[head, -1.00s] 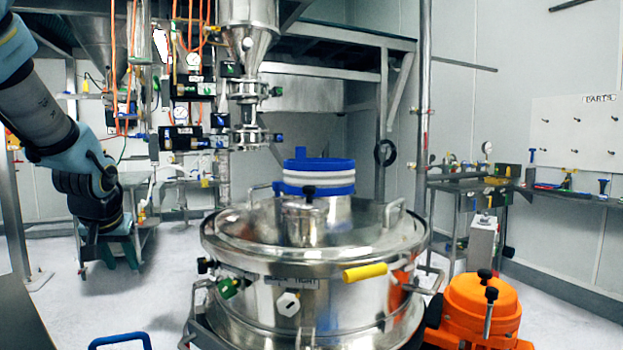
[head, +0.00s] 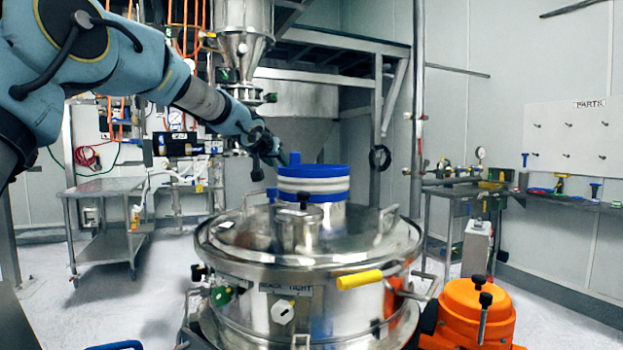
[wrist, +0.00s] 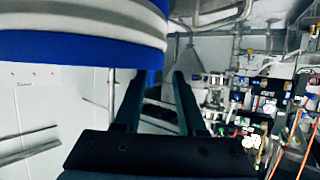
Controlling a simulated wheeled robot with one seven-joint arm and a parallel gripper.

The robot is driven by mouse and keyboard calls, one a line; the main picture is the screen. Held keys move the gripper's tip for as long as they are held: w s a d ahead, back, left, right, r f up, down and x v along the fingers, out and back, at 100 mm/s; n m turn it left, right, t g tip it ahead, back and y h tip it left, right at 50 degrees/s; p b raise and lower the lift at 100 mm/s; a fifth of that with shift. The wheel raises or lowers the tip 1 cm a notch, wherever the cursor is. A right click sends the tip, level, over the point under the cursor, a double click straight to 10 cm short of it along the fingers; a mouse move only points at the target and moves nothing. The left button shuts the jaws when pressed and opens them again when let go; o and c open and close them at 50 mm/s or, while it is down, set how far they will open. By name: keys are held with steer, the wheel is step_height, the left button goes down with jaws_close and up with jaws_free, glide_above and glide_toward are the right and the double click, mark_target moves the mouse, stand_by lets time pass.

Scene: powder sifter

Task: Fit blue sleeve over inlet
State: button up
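The blue sleeve (head: 313,184), a blue ring with white bands, sits upright at the top of the steel inlet (head: 335,214) on the sifter lid. A small blue tab (head: 295,158) stands up on its rim at the left. How far the sleeve reaches down the inlet is hard to tell. My gripper (head: 276,159) is just left of the tab, at about rim height. In the wrist view my gripper (wrist: 159,78) has its two fingers apart, and the sleeve (wrist: 85,52) fills the upper left. Part of the blue shows near the left fingertip; contact cannot be told.
The steel sifter lid (head: 245,240) has clamps, a capped port (head: 298,226) and a yellow handle (head: 359,279). A steel hopper (head: 241,45) hangs above and behind. An orange motor (head: 478,310) stands at the front right. Open floor lies at the left.

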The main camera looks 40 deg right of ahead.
steer(key=shift+p+x, duration=1.3)
steer(key=shift+x, duration=1.45)
jaws_close()
steer(key=shift+r, duration=0.1)
